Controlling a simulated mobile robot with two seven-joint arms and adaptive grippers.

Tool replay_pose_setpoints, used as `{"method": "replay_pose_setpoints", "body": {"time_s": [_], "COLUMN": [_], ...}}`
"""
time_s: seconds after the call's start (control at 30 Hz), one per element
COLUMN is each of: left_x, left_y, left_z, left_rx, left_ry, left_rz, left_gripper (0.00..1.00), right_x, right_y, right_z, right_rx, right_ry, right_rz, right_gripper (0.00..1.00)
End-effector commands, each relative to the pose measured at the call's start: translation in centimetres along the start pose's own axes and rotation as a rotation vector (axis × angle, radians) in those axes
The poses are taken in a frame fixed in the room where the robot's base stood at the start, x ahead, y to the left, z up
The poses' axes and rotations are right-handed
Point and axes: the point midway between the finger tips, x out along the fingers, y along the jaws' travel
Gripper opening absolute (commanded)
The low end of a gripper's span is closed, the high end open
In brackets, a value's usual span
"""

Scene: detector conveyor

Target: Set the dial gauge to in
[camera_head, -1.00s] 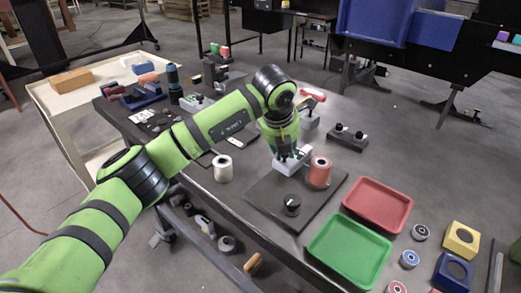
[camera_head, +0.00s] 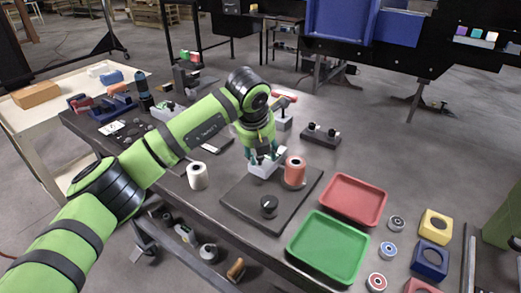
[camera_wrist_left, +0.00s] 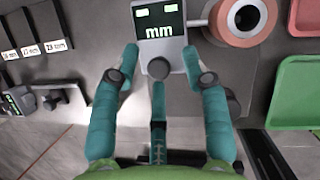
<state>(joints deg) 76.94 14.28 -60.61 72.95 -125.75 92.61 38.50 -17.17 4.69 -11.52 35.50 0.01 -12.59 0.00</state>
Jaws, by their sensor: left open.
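The dial gauge (camera_head: 262,170) is a small pale block on a dark plate (camera_head: 238,200), largely under my left gripper. In the left wrist view the gauge (camera_wrist_left: 178,42) has a dark display reading "mm" and a round grey knob (camera_wrist_left: 158,68) at its near end. My left gripper (camera_head: 263,159) is above the gauge and open. In the left wrist view the two teal fingers of the gripper (camera_wrist_left: 160,63) stand either side of the knob, with gaps visible; contact cannot be told. My right gripper is not in view.
A salmon-coloured spool (camera_head: 295,171) stands close beside the gauge, and a black knob (camera_head: 269,204) sits on the plate. A white spool (camera_head: 197,177) is to the left. Red (camera_head: 354,199) and green (camera_head: 329,246) trays lie to the right.

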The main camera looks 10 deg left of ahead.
Motion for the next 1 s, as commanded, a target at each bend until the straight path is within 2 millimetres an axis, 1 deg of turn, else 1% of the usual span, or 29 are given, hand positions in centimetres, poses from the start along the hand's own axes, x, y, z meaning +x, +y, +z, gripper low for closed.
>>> {"method": "replay_pose_setpoints", "body": {"time_s": [0.07,0.17,0.27,0.5,0.6,0.7,0.8,1.0], "left_x": [-0.2,-1.3,-3.1,-8.3,-9.9,-11.1,-11.8,-12.0], "left_y": [0.1,0.0,0.0,-0.1,-0.2,-0.2,-0.2,-0.2], "left_z": [0.0,0.1,0.1,0.2,0.1,0.2,0.1,0.1], "left_rx": [0.000,0.001,0.001,0.002,0.002,0.002,0.002,0.001], "left_ry": [0.001,-0.001,-0.004,-0.004,-0.004,-0.003,-0.001,-0.001], "left_rz": [0.001,0.000,0.001,0.000,0.000,0.000,0.000,0.000], "left_gripper": [0.46,0.46,0.46,0.46,0.46,0.46,0.46,0.46], "right_x": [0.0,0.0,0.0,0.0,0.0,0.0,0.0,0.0], "right_y": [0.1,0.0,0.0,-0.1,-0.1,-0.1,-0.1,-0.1], "right_z": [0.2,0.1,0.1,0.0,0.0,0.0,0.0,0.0], "right_rx": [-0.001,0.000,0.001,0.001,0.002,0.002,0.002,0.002], "right_ry": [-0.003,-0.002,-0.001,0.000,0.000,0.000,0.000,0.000], "right_rz": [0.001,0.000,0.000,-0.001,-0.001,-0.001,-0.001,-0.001], "right_gripper": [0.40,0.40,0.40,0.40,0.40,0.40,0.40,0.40]}}
